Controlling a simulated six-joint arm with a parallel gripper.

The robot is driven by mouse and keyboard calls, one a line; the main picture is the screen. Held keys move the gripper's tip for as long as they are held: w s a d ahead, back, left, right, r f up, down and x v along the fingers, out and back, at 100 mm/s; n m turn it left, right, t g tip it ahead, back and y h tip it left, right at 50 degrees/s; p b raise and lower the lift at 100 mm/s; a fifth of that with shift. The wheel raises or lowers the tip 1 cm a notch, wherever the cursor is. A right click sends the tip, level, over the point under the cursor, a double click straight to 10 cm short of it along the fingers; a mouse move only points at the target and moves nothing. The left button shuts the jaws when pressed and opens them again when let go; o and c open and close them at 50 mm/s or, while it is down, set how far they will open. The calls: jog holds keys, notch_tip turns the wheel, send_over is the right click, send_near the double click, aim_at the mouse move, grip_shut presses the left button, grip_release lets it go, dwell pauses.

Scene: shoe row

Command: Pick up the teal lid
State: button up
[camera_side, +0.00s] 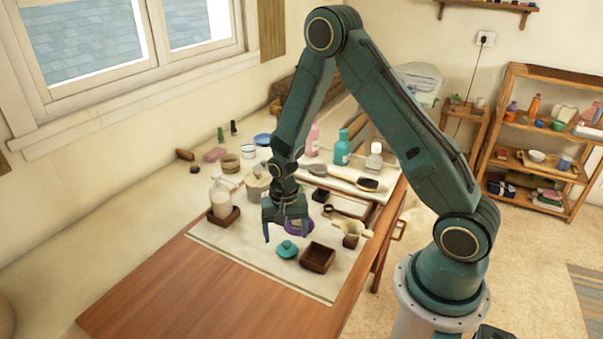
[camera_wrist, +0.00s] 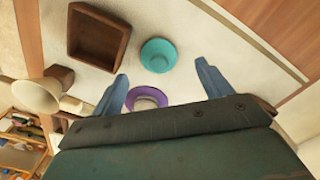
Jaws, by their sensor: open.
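The teal lid (camera_side: 287,249) is a small round lid with a knob, lying on the pale mat (camera_side: 225,240) toward its front. In the wrist view the lid (camera_wrist: 158,55) lies ahead of my fingers, between their lines and apart from them. My gripper (camera_side: 286,232) points down above the mat, close behind the lid in the side view. In the wrist view my gripper (camera_wrist: 163,85) has its two blue fingers spread wide with nothing between the tips. A purple ring-shaped dish (camera_wrist: 146,98) shows beneath the gripper, partly hidden by it.
A brown square tray (camera_side: 318,258) sits close beside the lid. A cream funnel-like piece on a brown block (camera_side: 352,230) stands to its right. A soap bottle in a wooden holder (camera_side: 222,203) stands to the left. The bare wooden table front (camera_side: 190,295) is clear.

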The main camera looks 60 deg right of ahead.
aim_at(287, 242)
jog(key=shift+s+d+f, duration=0.1)
jog(key=shift+f, duration=2.15)
jog(key=c, duration=1.1)
